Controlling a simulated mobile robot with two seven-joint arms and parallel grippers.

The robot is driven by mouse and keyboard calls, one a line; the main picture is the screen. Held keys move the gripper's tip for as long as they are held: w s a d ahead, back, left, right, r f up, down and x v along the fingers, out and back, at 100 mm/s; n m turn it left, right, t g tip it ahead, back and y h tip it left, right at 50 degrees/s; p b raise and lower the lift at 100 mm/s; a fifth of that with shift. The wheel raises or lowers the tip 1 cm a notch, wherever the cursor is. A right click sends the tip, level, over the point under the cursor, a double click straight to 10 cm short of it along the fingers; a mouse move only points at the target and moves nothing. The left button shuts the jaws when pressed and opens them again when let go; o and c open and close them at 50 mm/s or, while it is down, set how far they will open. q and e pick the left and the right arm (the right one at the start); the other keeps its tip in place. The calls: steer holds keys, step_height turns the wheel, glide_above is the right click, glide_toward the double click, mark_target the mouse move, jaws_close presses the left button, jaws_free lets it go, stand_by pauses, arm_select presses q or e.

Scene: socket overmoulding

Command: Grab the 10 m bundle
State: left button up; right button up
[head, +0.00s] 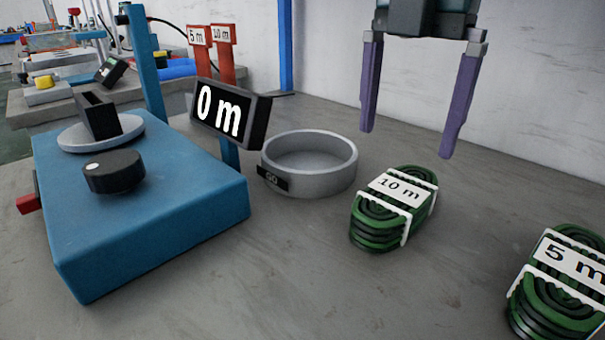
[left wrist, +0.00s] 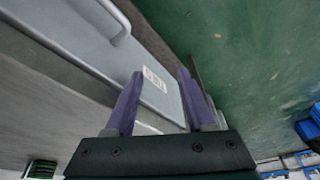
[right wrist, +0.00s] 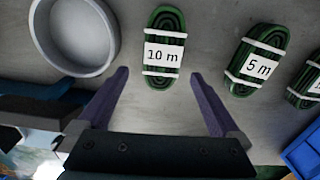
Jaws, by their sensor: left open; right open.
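The 10 m bundle (head: 372,233) is a green and black coil with white ties and a "10 m" label. It lies on the grey bench, right of the round grey tray. My right gripper (head: 408,146) is open and empty, above and behind the bundle in the head view. In the right wrist view the bundle (right wrist: 165,20) lies ahead, between the lines of the open fingers (right wrist: 160,84) and apart from them. My left gripper (left wrist: 158,82) is open and empty; the left wrist view shows it away from the bundle, facing a grey cabinet and green floor.
A 5 m bundle (head: 541,301) lies right of the 10 m bundle, and another bundle shows at the right wrist view's edge (right wrist: 305,82). The round grey tray (head: 340,181) and a blue machine (head: 150,225) with a "0 m" display (head: 230,112) stand left. Bench around the bundle is bare.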

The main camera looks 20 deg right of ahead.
mark_target(396, 191)
steer(key=f, duration=0.3)
steer(key=f+b, duration=0.1)
steer(key=f, duration=0.2)
steer(key=f+b, duration=0.1)
steer(key=f, duration=0.3)
steer(key=shift+s, duration=0.25)
steer(key=shift+r, duration=0.1)
steer(key=shift+c, duration=0.2)
steer(key=c, duration=1.4)
